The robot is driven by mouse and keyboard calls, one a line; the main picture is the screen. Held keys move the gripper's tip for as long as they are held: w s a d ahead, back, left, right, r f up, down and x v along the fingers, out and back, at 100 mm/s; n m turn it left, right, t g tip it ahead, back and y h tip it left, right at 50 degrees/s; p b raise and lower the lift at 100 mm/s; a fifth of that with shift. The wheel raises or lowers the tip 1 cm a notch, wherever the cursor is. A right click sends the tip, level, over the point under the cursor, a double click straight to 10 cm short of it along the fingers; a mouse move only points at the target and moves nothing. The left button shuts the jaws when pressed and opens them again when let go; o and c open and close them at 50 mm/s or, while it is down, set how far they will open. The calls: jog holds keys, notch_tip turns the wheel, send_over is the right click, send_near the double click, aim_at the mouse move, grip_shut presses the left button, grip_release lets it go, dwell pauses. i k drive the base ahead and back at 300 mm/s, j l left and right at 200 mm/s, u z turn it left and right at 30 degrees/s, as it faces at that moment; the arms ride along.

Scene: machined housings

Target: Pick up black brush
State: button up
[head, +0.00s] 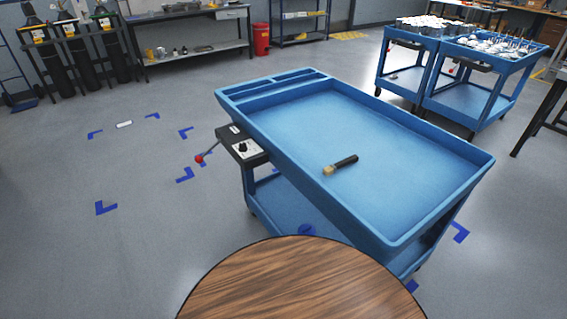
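A small brush (341,165) with a black handle and a pale tan head lies flat in the blue cart's tray (390,150). Its handle points to the upper right and its tan end to the lower left. The brush lies apart from the tray's walls, somewhat nearer the left side wall, and nothing covers it. My gripper is not in the head view.
The tray has raised rims and is otherwise bare. A black control box (243,148) with a red-knobbed lever juts from the cart's left side. A round wooden tabletop (305,285) stands in front. Two loaded blue carts (455,65) stand at the back right. Floor at left is mostly clear.

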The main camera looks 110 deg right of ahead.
aim_at(332, 168)
jog(key=l+z, duration=0.1)
jog(key=z, duration=1.8)
jog(key=k+l+z, duration=0.1)
jog(key=z, duration=2.6)
